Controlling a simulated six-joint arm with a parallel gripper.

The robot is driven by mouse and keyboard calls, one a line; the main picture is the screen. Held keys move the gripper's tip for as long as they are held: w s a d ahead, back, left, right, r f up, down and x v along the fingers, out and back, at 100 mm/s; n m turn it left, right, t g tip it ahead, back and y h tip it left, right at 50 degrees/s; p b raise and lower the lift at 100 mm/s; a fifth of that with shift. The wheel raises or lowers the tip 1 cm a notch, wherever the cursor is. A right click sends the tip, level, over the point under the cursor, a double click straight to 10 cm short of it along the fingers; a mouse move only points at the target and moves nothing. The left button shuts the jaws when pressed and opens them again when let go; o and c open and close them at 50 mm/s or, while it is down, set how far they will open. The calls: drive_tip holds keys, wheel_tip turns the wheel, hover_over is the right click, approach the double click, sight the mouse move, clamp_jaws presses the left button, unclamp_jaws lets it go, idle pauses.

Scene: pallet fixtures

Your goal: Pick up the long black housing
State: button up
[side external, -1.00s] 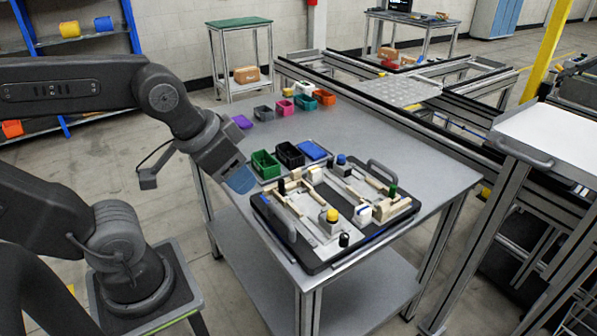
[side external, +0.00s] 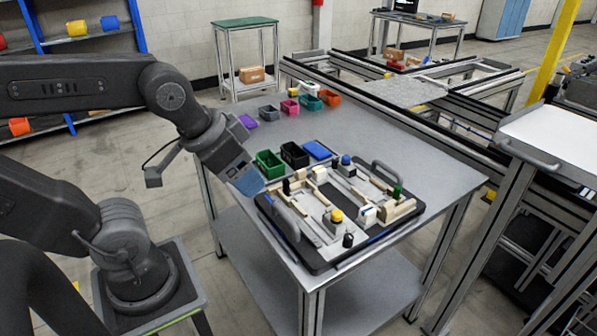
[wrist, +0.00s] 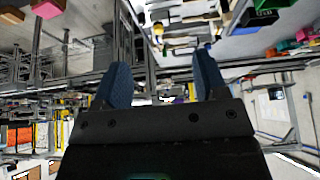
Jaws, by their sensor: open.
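My gripper (side external: 247,181) hangs at the left edge of the table, just left of the pallet fixture and above it. Its two blue fingers stand apart and empty in the wrist view (wrist: 163,76). The black-rimmed pallet (side external: 328,265) carries several pale blocks and parts. I cannot tell for sure which dark part is the long black housing. In the wrist view, pallet parts show small and cropped at the top, beyond the fingers.
A green bin (side external: 270,165), a black bin (side external: 294,156) and a blue piece (side external: 317,149) sit behind the pallet. Several small coloured bins stand further back. Pallet handles (side external: 287,222) stick up. The table's right part is clear.

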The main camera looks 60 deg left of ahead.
drive_tip(key=o, duration=0.4)
drive_tip(key=shift+c, duration=0.2)
drive_tip(key=n+g+y, duration=0.4)
drive_tip(key=n+g, duration=0.2)
drive_tip(key=n, duration=1.2)
hover_over(293, 154)
drive_tip(key=d, duration=0.2)
wheel_tip(293, 154, down, 16)
drive_tip(key=shift+d+f, duration=0.15)
drive_tip(key=shift+f, duration=0.05)
drive_tip(key=shift+x, duration=2.95)
